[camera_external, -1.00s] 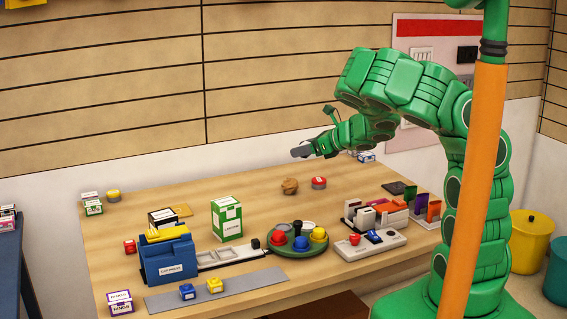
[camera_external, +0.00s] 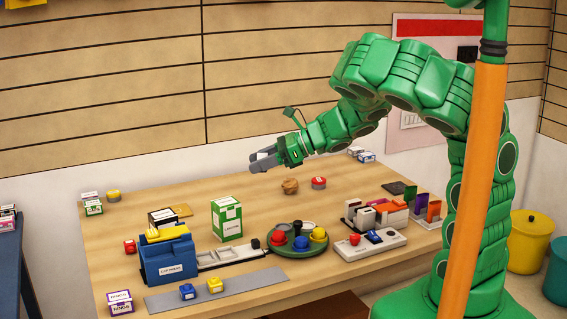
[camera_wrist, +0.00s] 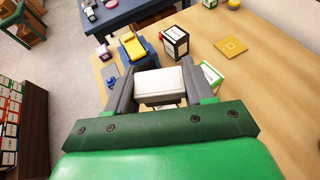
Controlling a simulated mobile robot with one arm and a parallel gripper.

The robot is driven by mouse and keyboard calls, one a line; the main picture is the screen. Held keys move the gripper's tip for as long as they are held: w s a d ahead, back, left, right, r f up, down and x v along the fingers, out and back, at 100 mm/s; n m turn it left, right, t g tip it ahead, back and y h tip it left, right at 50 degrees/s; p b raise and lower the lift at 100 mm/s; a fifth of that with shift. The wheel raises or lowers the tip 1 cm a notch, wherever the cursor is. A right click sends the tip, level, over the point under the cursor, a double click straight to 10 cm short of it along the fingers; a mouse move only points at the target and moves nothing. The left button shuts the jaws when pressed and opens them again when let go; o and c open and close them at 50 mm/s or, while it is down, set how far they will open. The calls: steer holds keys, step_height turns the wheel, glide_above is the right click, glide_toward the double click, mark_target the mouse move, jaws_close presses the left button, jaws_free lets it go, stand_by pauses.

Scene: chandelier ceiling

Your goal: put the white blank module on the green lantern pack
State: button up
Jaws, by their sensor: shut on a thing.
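My gripper (camera_external: 263,160) is above the table's back middle, up and to the right of the green lantern pack. In the wrist view the gripper (camera_wrist: 159,88) is shut on the white blank module (camera_wrist: 158,82), a plain white block between the two grey fingers. The green lantern pack (camera_external: 227,218) stands upright on the table, a green and white box labelled LANTERN. In the wrist view its green and white edge (camera_wrist: 211,76) shows just right of the right finger, partly hidden by my gripper.
The blue caddy (camera_external: 168,260) and a dark-topped box (camera_external: 162,217) stand left of the pack. A round green tray (camera_external: 297,247) with several coloured pieces lies to its right. A brown lump (camera_external: 289,186) and a red-yellow tin (camera_external: 319,183) sit behind.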

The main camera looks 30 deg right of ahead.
steer(key=shift+w+a+f, duration=0.1)
steer(key=shift+w+f, duration=0.2)
steer(key=shift+w, duration=0.8)
glide_above(224, 202)
steer(key=s, duration=0.1)
steer(key=f, duration=0.7)
steer(key=shift+d+f, duration=0.25)
steer(key=shift+f, duration=0.1)
steer(key=shift+w+a+f, duration=0.25)
steer(key=shift+w+f, duration=0.4)
steer(key=shift+f, duration=1.65)
steer(key=o, duration=1)
steer(key=shift+f, duration=0.15)
